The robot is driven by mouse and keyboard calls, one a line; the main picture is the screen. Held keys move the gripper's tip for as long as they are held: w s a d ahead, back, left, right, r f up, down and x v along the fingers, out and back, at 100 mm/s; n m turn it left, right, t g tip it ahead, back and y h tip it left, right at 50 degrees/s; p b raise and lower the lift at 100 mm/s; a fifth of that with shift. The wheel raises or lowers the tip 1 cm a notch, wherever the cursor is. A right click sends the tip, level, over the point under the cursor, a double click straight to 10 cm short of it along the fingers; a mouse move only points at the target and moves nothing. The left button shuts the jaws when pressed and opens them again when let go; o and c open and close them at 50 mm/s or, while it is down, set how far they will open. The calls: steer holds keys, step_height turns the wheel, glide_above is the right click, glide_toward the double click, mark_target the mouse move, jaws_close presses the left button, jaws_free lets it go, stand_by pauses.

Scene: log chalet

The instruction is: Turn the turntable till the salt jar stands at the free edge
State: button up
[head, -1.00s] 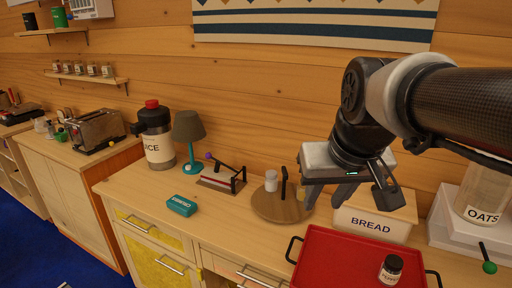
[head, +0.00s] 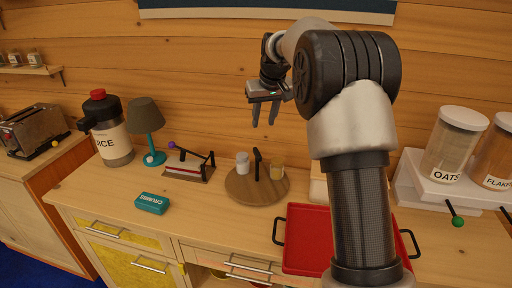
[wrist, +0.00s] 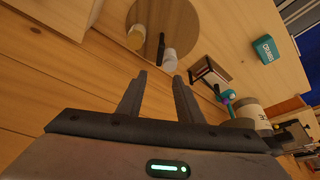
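The turntable (head: 258,193) is a round wooden disc on the counter; it also shows in the wrist view (wrist: 186,22). A white-filled jar (head: 243,164) stands at its back left; it also shows in the wrist view (wrist: 168,62). A yellowish jar (head: 277,171) stands at its right, and it also shows in the wrist view (wrist: 137,36). I cannot read labels, so which is salt is unclear. A black upright handle (head: 257,162) stands between the jars. My gripper (head: 263,125) is open and empty, above the turntable's back side, apart from everything.
A red tray (head: 300,240) lies right of the turntable, partly behind my arm. A lever device (head: 187,168), a teal box (head: 152,204), a lamp (head: 147,125) and a rice dispenser (head: 113,140) stand left. Oats jar (head: 452,148) stands right. The counter before the turntable is clear.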

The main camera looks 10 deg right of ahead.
mark_target(257, 152)
steer(key=p+x, duration=0.1)
steer(key=x, duration=1.6)
steer(key=shift+s+f, duration=0.1)
steer(key=shift+c, duration=0.5)
jaws_close()
